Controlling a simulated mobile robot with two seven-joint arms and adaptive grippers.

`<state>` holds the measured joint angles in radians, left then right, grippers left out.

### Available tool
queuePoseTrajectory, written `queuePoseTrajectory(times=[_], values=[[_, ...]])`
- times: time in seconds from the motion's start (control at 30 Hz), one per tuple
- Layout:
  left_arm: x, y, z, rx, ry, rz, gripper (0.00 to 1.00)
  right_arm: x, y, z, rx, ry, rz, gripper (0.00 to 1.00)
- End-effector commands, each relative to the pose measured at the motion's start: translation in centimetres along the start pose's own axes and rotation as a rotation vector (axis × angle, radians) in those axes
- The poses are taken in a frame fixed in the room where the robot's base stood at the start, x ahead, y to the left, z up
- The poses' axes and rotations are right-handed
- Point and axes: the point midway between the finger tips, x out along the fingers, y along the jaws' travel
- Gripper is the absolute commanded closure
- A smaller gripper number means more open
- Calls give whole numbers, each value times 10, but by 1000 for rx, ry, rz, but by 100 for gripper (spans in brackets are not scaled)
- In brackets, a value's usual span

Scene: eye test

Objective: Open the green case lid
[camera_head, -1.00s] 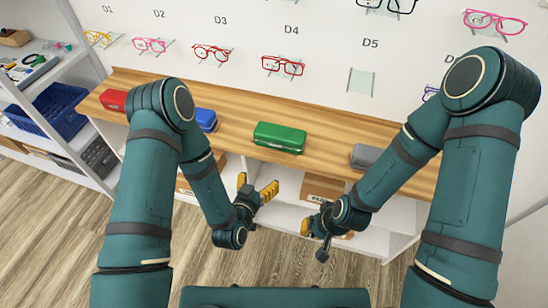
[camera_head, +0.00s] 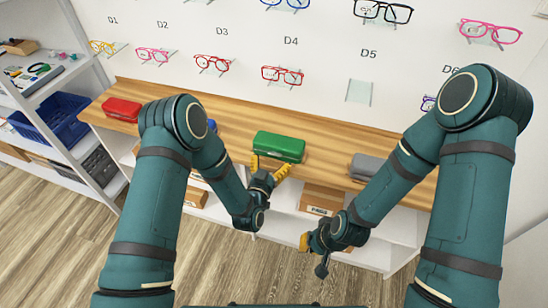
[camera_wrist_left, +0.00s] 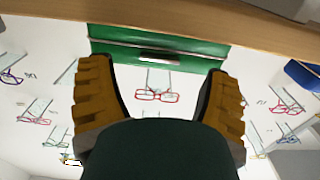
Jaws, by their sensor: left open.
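The green case (camera_head: 278,147) lies on the wooden counter and its lid looks shut. My left gripper (camera_head: 269,167) is open and empty, just in front of the case's front edge. In the left wrist view the green case (camera_wrist_left: 158,35) spans the space beyond the two spread yellow fingers (camera_wrist_left: 158,72), with a small pale clasp on its near side. I see no clear contact between fingers and case. My right gripper (camera_head: 306,242) hangs lower, in front of the counter. Its fingers are seen too edge-on to tell whether they are open.
A red case (camera_head: 121,109) and a grey case (camera_head: 370,166) lie on the same wooden counter (camera_head: 325,155); a blue case is mostly behind my left arm. Glasses hang on the white wall behind. Cardboard boxes (camera_head: 321,200) stand under the counter. A shelf with a blue crate (camera_head: 62,118) is at left.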

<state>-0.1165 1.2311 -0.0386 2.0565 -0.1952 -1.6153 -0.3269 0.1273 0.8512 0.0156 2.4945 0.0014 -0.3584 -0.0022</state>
Motion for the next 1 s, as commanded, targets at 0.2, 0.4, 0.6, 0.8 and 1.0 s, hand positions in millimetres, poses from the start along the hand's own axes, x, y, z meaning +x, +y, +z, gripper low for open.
queuePoseTrajectory(times=[0.2, 0.4, 0.6, 0.8, 1.0], values=[[24, 0, 0, 0, 2, 1, 22, 4, 1, 0, 0, 2, 0, 100], [29, 0, 0, 0, 0, 1, 22, 4, 1, 0, 0, 2, 0, 100], [29, 0, 0, 0, 0, 1, 25, 4, 1, 0, 0, 2, 0, 100], [29, 0, 0, 0, 0, 0, 95, 4, 1, 0, 0, 2, 0, 100], [29, 0, 0, 0, 0, 0, 100, 4, 1, 0, 0, 2, 0, 100]])
